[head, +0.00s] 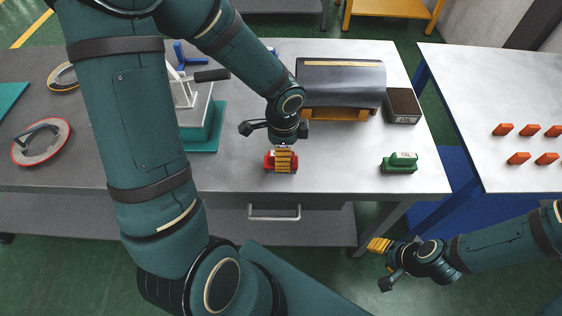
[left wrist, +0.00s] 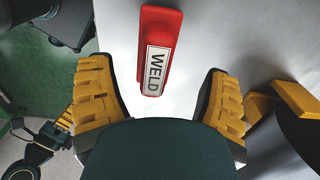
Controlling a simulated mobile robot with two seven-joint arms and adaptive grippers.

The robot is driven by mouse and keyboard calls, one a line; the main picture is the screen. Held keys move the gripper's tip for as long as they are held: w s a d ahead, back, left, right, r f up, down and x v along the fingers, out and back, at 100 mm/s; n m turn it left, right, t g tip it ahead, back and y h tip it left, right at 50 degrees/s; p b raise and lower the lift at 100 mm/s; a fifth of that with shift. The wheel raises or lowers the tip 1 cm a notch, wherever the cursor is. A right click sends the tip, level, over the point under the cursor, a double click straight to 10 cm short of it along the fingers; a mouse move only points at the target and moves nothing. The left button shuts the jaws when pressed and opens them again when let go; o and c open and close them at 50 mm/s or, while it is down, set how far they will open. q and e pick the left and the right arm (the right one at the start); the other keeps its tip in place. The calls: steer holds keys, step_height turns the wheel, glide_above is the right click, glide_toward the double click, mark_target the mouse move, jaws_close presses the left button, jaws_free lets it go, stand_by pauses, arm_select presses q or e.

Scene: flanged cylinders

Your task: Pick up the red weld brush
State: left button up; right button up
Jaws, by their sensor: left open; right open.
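The red weld brush (left wrist: 156,50) lies on the metal table, its white WELD label facing up in the left wrist view. It lies in line with the gap between the fingers of my left gripper (left wrist: 160,98), which are open and apart from each other. In the head view my left gripper (head: 283,161) points down above the brush (head: 268,162) and hides most of it; only red edges show. I cannot tell its exact height over the brush. My right gripper (head: 380,245) is empty and held off the table's front right corner.
A green OIL brush (head: 401,163) and a dark OIL box (head: 403,106) stand to the right. A dark cylinder on a yellow base (head: 341,88) stands behind my left gripper. A white device on a green base (head: 204,125) is to the left. A second table (head: 500,90) holds several orange pieces.

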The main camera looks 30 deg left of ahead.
arm_select(q)
steer(key=f, duration=0.2)
steer(key=f+b, duration=0.1)
steer(key=f, duration=0.1)
steer(key=shift+s+a, duration=0.1)
steer(key=shift+s, duration=0.3)
steer(key=shift+f+b, duration=0.4)
steer(key=shift+f, duration=0.1)
steer(key=shift+c, duration=0.3)
jaws_close()
